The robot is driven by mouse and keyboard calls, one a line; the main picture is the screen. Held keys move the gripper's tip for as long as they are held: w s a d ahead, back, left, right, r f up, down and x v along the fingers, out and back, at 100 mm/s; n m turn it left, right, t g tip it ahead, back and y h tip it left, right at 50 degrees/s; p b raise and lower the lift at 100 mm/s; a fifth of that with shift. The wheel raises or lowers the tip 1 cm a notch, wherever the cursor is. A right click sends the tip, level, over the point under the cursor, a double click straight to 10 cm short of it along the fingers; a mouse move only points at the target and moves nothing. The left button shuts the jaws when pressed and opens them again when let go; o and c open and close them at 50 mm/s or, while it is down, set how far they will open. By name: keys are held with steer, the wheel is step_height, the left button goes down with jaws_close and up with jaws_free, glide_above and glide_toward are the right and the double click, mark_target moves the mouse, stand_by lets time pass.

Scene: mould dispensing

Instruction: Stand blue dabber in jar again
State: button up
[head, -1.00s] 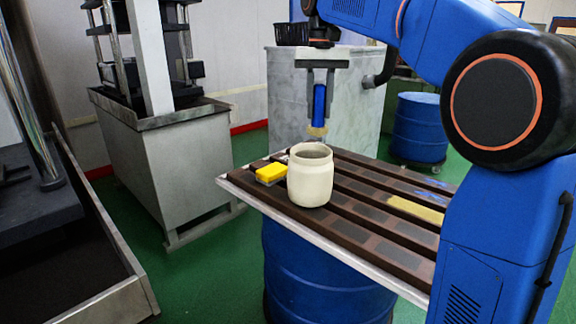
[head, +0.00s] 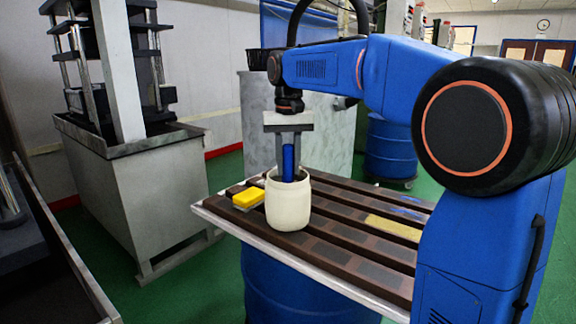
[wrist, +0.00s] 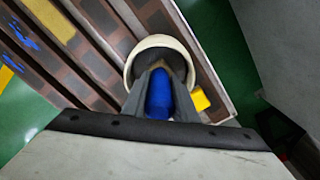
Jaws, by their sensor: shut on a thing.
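The cream jar (head: 288,208) stands upright on the slatted table top, near its left side. My gripper (head: 289,176) is shut on the blue dabber (head: 288,162) and points down at the jar's mouth. The dabber is upright and its lower end is inside the jar, hidden by the jar's wall. In the wrist view the blue handle (wrist: 159,95) sits between the two grey fingers, over the round opening of the jar (wrist: 150,44). I cannot tell whether the dabber touches the jar's bottom.
A yellow block (head: 249,197), seemingly a sponge or brush, lies just left of the jar. A tan strip (head: 393,228) and blue smears (head: 405,212) lie further right on the slatted table top (head: 345,262). A blue drum (head: 300,285) stands beneath it.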

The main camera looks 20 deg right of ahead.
steer(key=shift+f, duration=0.1)
steer(key=o, duration=1.1)
steer(key=shift+c, duration=0.2)
step_height(320, 180, up, 12)
steer(key=shift+r, duration=0.1)
